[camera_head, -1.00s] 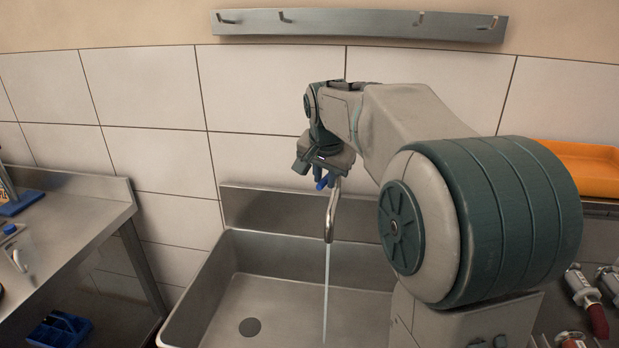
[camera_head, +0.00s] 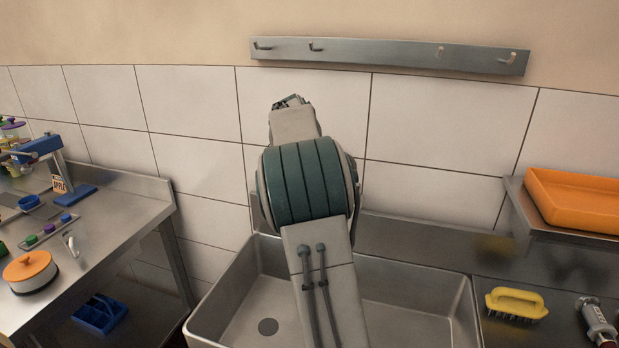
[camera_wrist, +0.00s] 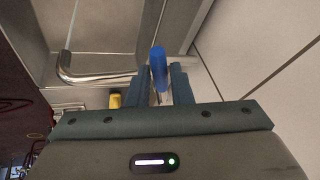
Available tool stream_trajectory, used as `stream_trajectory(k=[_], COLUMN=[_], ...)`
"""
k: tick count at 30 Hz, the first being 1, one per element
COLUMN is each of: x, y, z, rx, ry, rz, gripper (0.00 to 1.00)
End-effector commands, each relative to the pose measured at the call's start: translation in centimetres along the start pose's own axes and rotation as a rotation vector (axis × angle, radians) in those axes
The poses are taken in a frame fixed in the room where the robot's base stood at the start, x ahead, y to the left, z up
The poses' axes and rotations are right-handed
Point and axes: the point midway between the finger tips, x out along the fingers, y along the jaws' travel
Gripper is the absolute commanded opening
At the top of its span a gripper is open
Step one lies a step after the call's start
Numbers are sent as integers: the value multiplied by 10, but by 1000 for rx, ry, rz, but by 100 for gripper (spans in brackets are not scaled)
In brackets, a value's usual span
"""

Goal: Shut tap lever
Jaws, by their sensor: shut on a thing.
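The blue tap lever (camera_wrist: 158,66) stands between the two fingers of my gripper (camera_wrist: 161,74) in the wrist view, and the gripper is shut on it. The bent metal tap spout (camera_wrist: 95,79) runs from beside the lever to the left and turns at its far end. In the head view my own arm hides the tap, the lever and my gripper.
The steel sink (camera_head: 408,307) lies below my arm. A yellow brush (camera_head: 516,303) and an orange tray (camera_head: 575,200) are at the right. A steel table (camera_head: 110,232) with a lidded pot (camera_head: 30,272) stands at the left. A hook rail (camera_head: 380,54) is on the wall.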

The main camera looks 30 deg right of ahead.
Motion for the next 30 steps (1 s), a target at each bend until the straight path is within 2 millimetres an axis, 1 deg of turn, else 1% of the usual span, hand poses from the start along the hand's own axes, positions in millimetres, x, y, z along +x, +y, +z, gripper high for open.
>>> stream_trajectory(k=[1,3,12,21,30], x=[-4,-2,3,7,8], y=[-6,-11,-27,-33,-33], z=[-3,-4,-6,-5,-5], rx=[39,93,263,334,343], ry=[11,21,56,69,72], rz=[16,39,106,134,137], gripper=[0,0,0,0,0])
